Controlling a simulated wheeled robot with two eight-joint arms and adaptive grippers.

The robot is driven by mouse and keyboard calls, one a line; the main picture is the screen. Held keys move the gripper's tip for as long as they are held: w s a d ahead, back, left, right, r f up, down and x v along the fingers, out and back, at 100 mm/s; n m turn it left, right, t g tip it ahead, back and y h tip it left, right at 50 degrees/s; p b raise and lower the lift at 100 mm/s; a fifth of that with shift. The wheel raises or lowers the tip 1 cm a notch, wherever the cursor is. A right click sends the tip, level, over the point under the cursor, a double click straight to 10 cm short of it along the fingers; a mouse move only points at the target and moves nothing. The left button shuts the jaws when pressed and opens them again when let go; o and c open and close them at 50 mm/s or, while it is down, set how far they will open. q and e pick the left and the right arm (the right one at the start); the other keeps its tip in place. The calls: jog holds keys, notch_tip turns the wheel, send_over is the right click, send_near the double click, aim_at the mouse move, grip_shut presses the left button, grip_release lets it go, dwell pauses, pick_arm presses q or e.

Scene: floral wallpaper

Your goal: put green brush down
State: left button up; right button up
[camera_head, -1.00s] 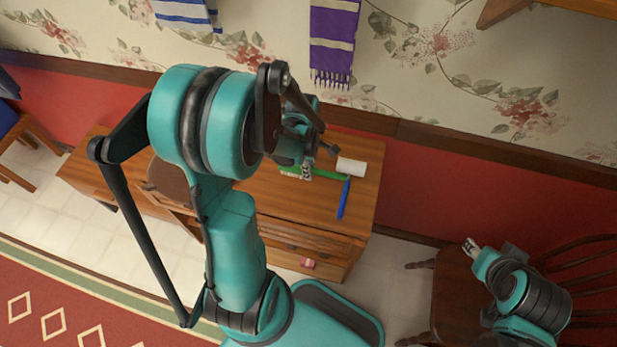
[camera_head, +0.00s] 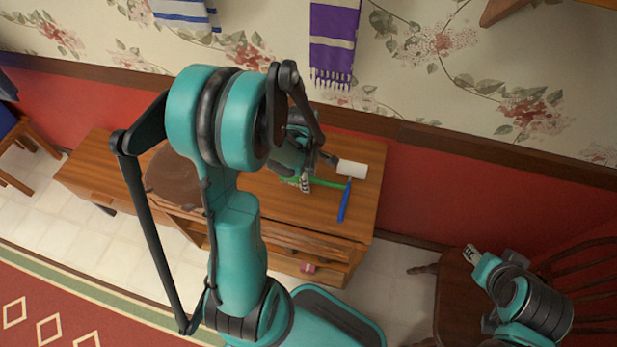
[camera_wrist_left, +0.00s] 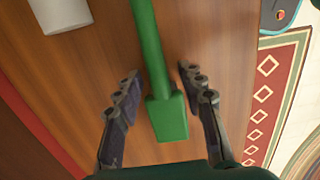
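The green brush (camera_head: 325,183) lies on the wooden desk (camera_head: 290,212); its far end meets a blue-handled tool (camera_head: 344,203) beside a white cylinder (camera_head: 352,169). My left gripper (camera_head: 304,184) is low over the desk at the brush's near end. In the left wrist view its fingers (camera_wrist_left: 163,105) are spread, one on each side of the green brush (camera_wrist_left: 152,50), with a gap on both sides. The arm hides part of the brush in the head view. My right gripper (camera_head: 471,254) is away at the lower right, above a dark chair; its fingers are too small to judge.
A brown chair (camera_head: 180,183) stands against the desk's front left. The dark wooden chair (camera_head: 452,290) is right of the desk. The desk's right end, beside the blue handle, has bare room. A purple scarf (camera_head: 334,40) hangs on the wall behind.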

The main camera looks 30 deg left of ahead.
pick_arm(q)
jog(key=shift+r, duration=0.15)
notch_tip(320, 180, up, 11)
jog(key=p, duration=0.5)
jog(key=s+d+r+m+t, duration=0.3)
jog(key=d+r+m, duration=0.2)
jog(key=m, duration=0.5)
jog(key=s+d+r+m+t, duration=0.3)
jog(key=d+r+m, duration=0.3)
jog(key=m, duration=0.5)
jog(key=shift+m+t+y, duration=0.3)
jog(key=shift+t+y, duration=0.1)
jog(key=shift+t, duration=0.1)
